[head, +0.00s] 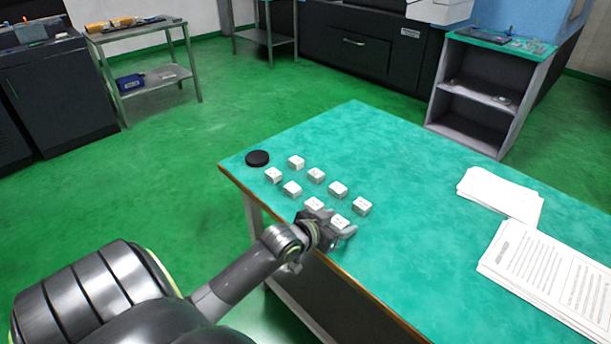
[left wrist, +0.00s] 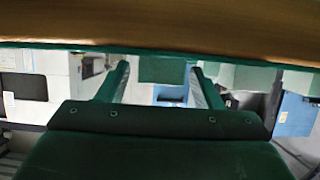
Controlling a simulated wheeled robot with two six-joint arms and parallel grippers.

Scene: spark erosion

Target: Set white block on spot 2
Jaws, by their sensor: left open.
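Several small white blocks (head: 338,189) stand in rows on the teal table (head: 420,200), near its left edge. Faint marks show on their tops, too small to read, and I cannot tell which spot is number 2. My left gripper (head: 345,231) is open at the near end of the rows, right by the nearest block (head: 340,221), and partly covers the block beside it (head: 314,204). I cannot tell if it touches either. In the left wrist view my two fingers (left wrist: 159,72) stand apart with no block between them. My right gripper is not in view.
A black round disc (head: 257,158) lies at the table's far left corner. Paper sheets (head: 500,194) and a printed stack (head: 550,270) lie on the right. The table's middle is clear. The brown table edge (left wrist: 160,22) fills the top of the left wrist view.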

